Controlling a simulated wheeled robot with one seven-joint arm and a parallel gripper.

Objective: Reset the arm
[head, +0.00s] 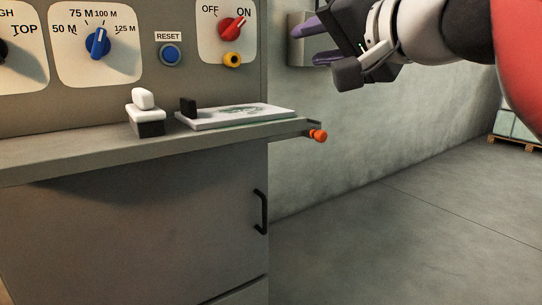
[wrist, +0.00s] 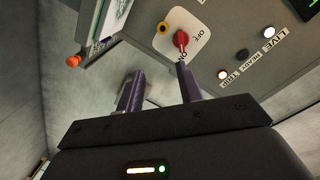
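My gripper (head: 303,46) is in the air at the upper right of the head view, right of the control panel. Its two purple fingers are apart with nothing between them. The wrist view also shows my gripper (wrist: 160,70) open and empty. Beyond its right fingertip there is the red OFF/ON knob (wrist: 181,40), with a gap that I cannot judge. In the head view this red knob (head: 232,29) points up and right, towards ON.
The grey cabinet (head: 140,220) has a shelf with a black-and-white block (head: 146,113), a white board (head: 238,116) and an orange knob (head: 318,135) at its end. A blue RESET button (head: 171,54) and a blue dial (head: 97,43) are on the panel.

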